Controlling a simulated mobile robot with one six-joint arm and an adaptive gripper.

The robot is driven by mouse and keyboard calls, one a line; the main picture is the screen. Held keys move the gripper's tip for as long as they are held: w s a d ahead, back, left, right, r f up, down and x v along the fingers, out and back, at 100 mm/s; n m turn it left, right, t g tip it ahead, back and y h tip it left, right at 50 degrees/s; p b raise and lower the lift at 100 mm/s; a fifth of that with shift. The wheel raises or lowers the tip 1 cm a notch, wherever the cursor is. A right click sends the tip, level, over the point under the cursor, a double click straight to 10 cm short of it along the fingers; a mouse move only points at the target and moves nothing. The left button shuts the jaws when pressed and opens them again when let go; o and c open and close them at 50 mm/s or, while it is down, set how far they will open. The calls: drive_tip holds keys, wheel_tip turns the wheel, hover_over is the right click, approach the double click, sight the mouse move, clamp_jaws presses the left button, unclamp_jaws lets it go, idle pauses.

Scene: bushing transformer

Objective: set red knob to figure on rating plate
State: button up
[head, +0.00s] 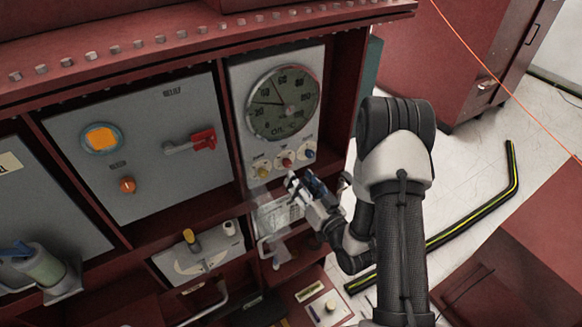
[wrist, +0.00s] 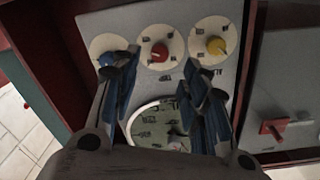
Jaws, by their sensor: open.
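The red knob (head: 287,162) is the middle of three small knobs below the round oil gauge (head: 284,103) on a grey panel. In the wrist view, which is turned over, the red knob (wrist: 158,51) sits on a white dial disc, just beyond and between the fingertips. My gripper (head: 303,186) is open in front of the knob row. In the wrist view, my gripper (wrist: 160,72) has one finger near the blue knob and one below the yellow knob. A pale plate with fine print (head: 278,217), perhaps the rating plate, lies below the knobs, partly hidden and unreadable.
The yellow knob (head: 263,173) and blue knob (head: 309,153) flank the red one closely. A shelf edge and handles lie below. Floor shows at right.

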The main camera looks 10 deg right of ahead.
sight(289, 165)
drive_tip(key=x, duration=0.6)
drive_tip(key=shift+w, duration=0.15)
clamp_jaws()
idle(0.4)
